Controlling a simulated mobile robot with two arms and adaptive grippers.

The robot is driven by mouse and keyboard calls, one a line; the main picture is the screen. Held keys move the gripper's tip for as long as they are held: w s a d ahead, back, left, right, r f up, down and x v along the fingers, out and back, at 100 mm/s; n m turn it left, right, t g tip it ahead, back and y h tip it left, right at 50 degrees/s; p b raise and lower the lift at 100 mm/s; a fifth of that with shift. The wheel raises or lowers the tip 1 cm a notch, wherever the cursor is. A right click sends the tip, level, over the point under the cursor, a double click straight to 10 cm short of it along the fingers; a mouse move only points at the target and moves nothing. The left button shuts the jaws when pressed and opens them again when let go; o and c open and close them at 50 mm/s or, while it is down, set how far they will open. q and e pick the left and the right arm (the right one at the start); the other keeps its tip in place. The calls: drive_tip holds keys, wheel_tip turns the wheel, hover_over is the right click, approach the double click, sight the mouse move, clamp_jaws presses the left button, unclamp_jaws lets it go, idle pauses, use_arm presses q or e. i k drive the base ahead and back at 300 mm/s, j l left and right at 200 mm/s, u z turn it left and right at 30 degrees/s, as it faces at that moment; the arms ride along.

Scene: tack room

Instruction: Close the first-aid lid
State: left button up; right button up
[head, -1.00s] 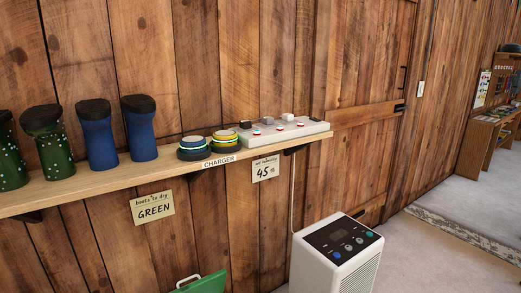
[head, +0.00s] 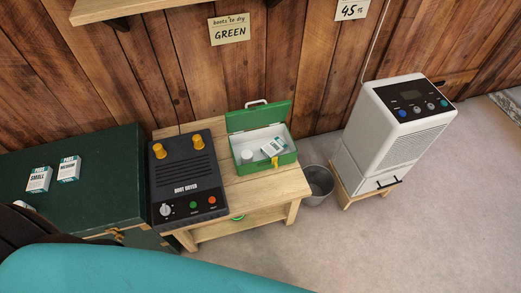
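The green first-aid box (head: 264,158) sits on a low wooden table (head: 258,190), to the right of the boot dryer. Its lid (head: 258,117) stands open, tilted up at the back toward the wall, with a white handle on its top edge. Inside the box are a small white round item (head: 247,155) and a white and green packet (head: 273,147). Neither of my grippers is in view.
A black boot dryer (head: 187,178) with two yellow posts fills the table's left side. A dark green chest (head: 75,185) with two small boxes stands left. A grey bin (head: 318,182) and a white dehumidifier (head: 390,130) stand right. Carpet in front is clear.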

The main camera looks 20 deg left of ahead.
sight(236, 122)
drive_tip(key=k+j, duration=0.15)
drive_tip(key=k, duration=0.25)
drive_tip(key=k+j, duration=0.15)
drive_tip(key=k, duration=0.3)
